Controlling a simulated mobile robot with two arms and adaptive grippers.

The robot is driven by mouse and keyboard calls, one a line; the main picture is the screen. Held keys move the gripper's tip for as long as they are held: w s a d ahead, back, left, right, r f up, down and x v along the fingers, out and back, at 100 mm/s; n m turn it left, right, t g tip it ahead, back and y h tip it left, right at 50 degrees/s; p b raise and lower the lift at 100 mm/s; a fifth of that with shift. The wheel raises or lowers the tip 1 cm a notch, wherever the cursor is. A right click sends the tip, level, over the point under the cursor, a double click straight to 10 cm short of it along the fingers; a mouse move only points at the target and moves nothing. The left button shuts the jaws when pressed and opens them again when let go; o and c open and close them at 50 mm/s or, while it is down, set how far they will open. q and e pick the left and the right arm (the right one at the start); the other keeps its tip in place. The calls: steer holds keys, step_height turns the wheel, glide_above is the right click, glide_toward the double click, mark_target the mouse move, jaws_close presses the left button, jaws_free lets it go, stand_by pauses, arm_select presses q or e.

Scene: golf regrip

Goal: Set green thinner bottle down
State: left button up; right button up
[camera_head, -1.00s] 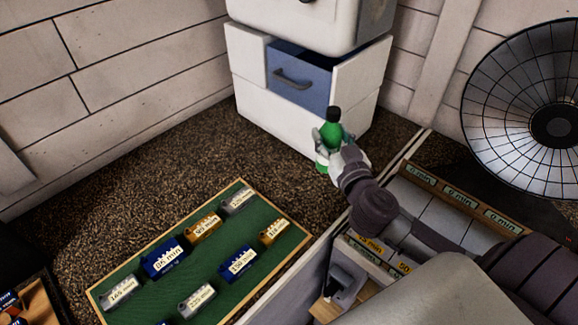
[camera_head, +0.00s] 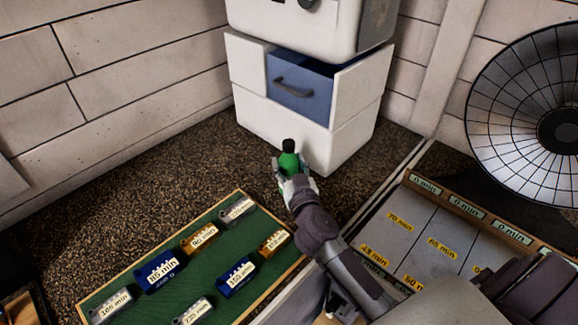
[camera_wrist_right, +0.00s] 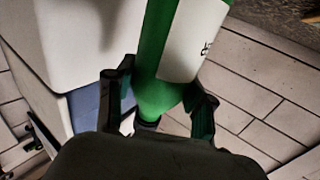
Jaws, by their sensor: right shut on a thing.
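The green thinner bottle (camera_head: 289,163) has a dark cap and stands roughly upright in the head view, in front of the white cabinet. My right gripper (camera_head: 294,179) is shut on it; my gripper hides its lower part. In the right wrist view the bottle (camera_wrist_right: 160,75) with its white label lies between the two dark fingers of my right gripper (camera_wrist_right: 160,100). I cannot tell whether its base touches the brown speckled surface (camera_head: 170,190). My left gripper is not in view.
A green board (camera_head: 205,262) with several labelled blocks lies left of my right arm. The white cabinet (camera_head: 345,110) with a blue drawer (camera_head: 300,85) stands behind the bottle. A grey labelled tray (camera_head: 430,235) and a round dish-shaped grid (camera_head: 525,115) are at the right. Bare surface lies left of the bottle.

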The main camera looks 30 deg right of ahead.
steer(key=o, duration=1.2)
steer(key=shift+s, duration=0.15)
steer(key=b+v, duration=0.1)
steer(key=v, duration=1.1)
steer(key=shift+r, duration=0.1)
